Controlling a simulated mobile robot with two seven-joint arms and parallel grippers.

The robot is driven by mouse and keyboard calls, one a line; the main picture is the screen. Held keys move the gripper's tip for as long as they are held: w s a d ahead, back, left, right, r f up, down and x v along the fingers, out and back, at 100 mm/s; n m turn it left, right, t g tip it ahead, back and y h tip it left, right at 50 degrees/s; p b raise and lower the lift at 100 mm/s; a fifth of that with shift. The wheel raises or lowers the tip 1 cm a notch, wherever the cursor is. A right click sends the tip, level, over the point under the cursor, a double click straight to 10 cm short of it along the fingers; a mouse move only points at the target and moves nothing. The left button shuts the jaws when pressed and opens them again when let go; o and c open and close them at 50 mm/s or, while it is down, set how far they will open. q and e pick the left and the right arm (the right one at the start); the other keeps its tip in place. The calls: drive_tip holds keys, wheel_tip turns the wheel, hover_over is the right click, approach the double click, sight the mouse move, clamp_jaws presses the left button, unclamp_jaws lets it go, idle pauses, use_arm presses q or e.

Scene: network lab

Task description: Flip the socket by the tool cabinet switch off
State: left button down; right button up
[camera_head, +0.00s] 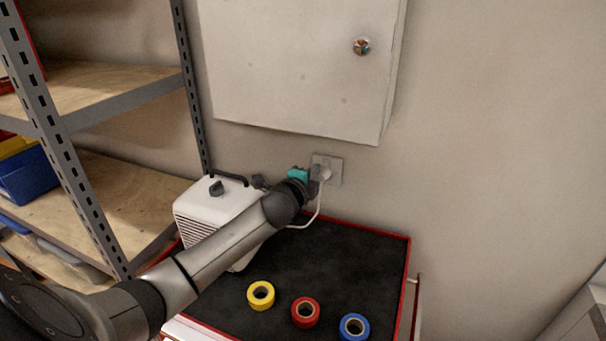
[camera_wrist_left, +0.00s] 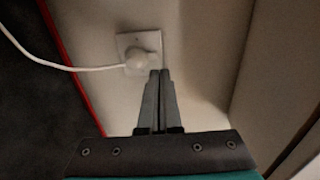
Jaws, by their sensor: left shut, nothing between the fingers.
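The wall socket (camera_head: 335,167) is a pale square plate on the wall below the white wall cabinet and above the tool cabinet. A white plug with a white cable is in it. In the left wrist view, the socket (camera_wrist_left: 126,42) shows with the round plug (camera_wrist_left: 143,61) over much of its face. My left gripper (camera_head: 318,175) is shut and empty, its fingertips at the socket in the head view. In the wrist view, the fingertips (camera_wrist_left: 160,73) are just beside the plug; I cannot tell whether they touch. The switch itself is not clearly visible. My right gripper is not in view.
The tool cabinet (camera_head: 380,255) has a black top with red edges. A white heater-like box (camera_head: 205,205) and yellow (camera_head: 260,296), red (camera_head: 305,312) and blue (camera_head: 354,327) tape rolls stand on it. A shelf rack (camera_head: 95,190) is at left.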

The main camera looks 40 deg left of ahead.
use_arm(q)
drive_tip(key=s+d+r, duration=0.1)
drive_tip(key=s+r, duration=0.2)
drive_tip(key=s, duration=0.3)
drive_tip(key=shift+p, duration=0.3)
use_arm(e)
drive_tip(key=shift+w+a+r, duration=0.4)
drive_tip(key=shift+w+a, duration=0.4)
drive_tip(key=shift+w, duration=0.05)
use_arm(q)
drive_tip(key=shift+d, duration=0.1)
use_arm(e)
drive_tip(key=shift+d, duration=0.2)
